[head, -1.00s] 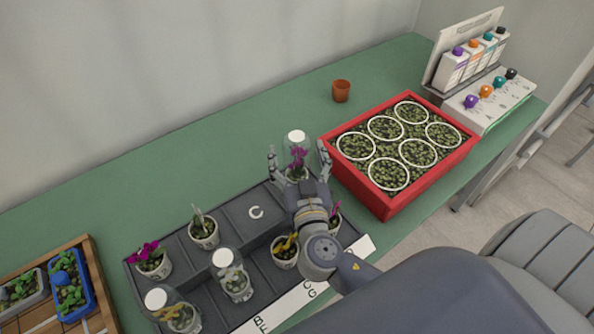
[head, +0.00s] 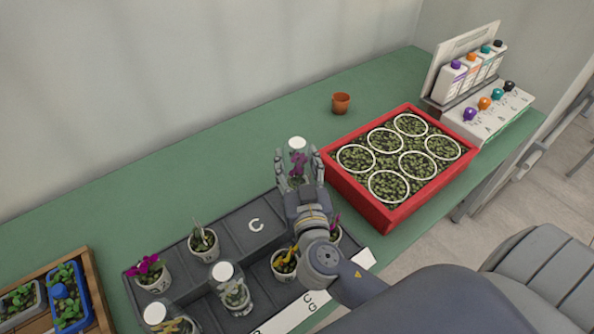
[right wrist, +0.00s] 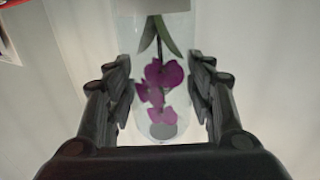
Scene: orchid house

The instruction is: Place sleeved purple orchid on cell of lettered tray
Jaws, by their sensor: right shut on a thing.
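The sleeved purple orchid (head: 298,160) is a clear sleeve with a white round top and purple flowers inside. My right gripper (head: 298,168) is shut on it near the far right end of the lettered tray. In the right wrist view the sleeved orchid (right wrist: 160,85) lies between both fingers (right wrist: 160,95). Its pot is mostly hidden in the head view. The dark grey lettered tray (head: 222,217) has a bare cell marked C (head: 256,225) left of my right gripper. My left gripper is not in view.
Other tray cells hold an unsleeved purple orchid (head: 150,271), a potted plant (head: 203,241), sleeved plants (head: 232,287) and a yellow one (head: 285,263). A red planter (head: 392,213) stands close on the right. A small terracotta pot (head: 341,103) stands behind. Green bench is free behind the tray.

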